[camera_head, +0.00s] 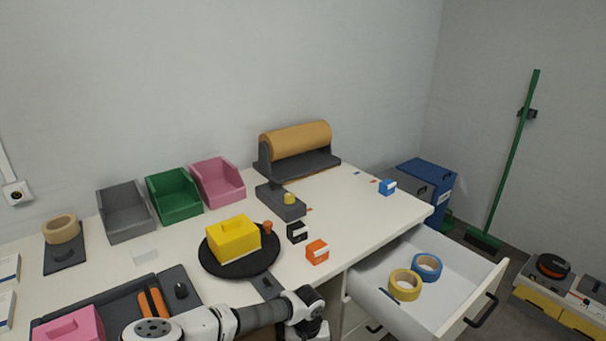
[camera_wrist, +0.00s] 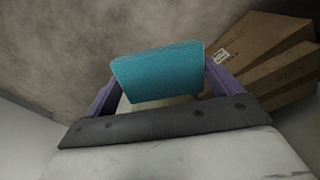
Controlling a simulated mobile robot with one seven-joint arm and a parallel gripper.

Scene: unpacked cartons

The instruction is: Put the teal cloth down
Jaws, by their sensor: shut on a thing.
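The teal cloth (camera_wrist: 150,82) shows in the wrist view as a flat, textured, folded-looking piece. My gripper (camera_wrist: 162,70) is shut on it, with a purple finger at each side. Below the cloth in the picture lies a brown-grey surface that looks like floor; I cannot tell how far below it is, or whether the cloth touches anything. In the head view the arm reaches to the front edge of the worktop, and the cloth and the fingers are hidden.
Flat brown cartons (camera_wrist: 275,55) lie right of the cloth in the wrist view. In the head view an open drawer (camera_head: 448,290) with blue and yellow tape rolls juts out right of my arm. The worktop (camera_head: 365,215) holds bins, a turntable with a yellow box, and small blocks.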

